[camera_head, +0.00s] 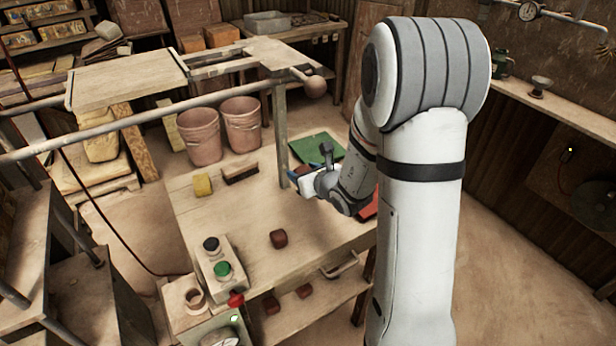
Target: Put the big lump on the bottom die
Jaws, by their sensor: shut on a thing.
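My gripper (300,182) is at the far right part of the wooden worktable, beside the green mat. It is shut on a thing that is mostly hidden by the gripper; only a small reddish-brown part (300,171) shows. A dark red-brown lump (279,239) lies on the middle of the table, apart from my gripper. I cannot tell from its size alone whether it is the big lump. I cannot make out the bottom die clearly.
The table (240,215) also bears a yellow sponge (203,185), a brush (240,173) and a green mat (318,148). A button box (218,262) stands at its front left. A red thing (368,207) is partly behind my arm. Press bars and a ball handle (314,87) rise behind.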

